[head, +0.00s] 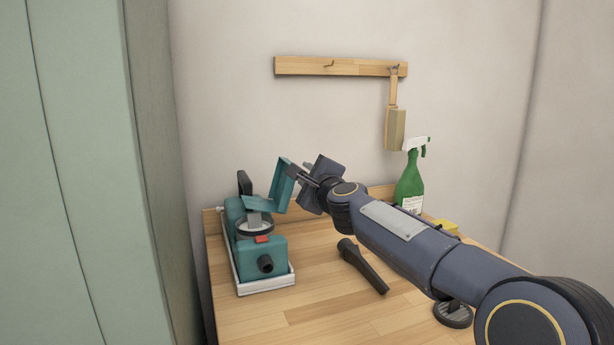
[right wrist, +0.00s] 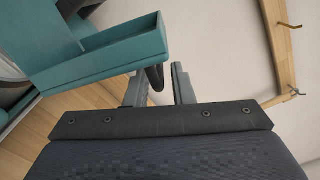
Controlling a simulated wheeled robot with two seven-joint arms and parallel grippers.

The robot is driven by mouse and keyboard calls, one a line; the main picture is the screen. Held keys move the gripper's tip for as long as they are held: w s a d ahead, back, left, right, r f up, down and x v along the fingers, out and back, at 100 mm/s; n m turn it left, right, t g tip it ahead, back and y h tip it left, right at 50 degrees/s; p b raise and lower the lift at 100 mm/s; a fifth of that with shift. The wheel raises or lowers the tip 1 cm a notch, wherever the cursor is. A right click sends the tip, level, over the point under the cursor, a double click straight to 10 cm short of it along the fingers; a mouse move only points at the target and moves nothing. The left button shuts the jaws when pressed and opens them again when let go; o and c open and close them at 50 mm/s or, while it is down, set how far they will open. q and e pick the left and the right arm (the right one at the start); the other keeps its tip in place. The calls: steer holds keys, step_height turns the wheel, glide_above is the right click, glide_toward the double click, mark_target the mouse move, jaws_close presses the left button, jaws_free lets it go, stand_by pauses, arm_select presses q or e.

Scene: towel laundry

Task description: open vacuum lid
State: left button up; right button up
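The teal vacuum (head: 262,249) lies at the table's left side, with a dark nozzle end facing forward and a red latch (head: 262,239). Its teal lid (head: 283,184) stands raised, and a round grey part (head: 255,227) shows in the opening. The lid also fills the upper left of the right wrist view (right wrist: 110,52). My right gripper (head: 298,170) is just right of the lid's raised edge. In the right wrist view its two fingers (right wrist: 158,88) are apart with nothing gripped between them. Whether a finger touches the lid I cannot tell. My left gripper is not in view.
The vacuum sits in a white tray (head: 236,272). A dark nozzle attachment (head: 362,266) lies mid-table. A green spray bottle (head: 409,184) and a yellow item (head: 446,226) stand behind my right arm. A wall rack (head: 340,67) holds a hanging brush (head: 395,128).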

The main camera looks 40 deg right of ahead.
steer(key=shift+o, duration=0.7)
steer(key=v, duration=0.7)
steer(key=shift+s, duration=0.4)
steer(key=shift+a+f, duration=0.1)
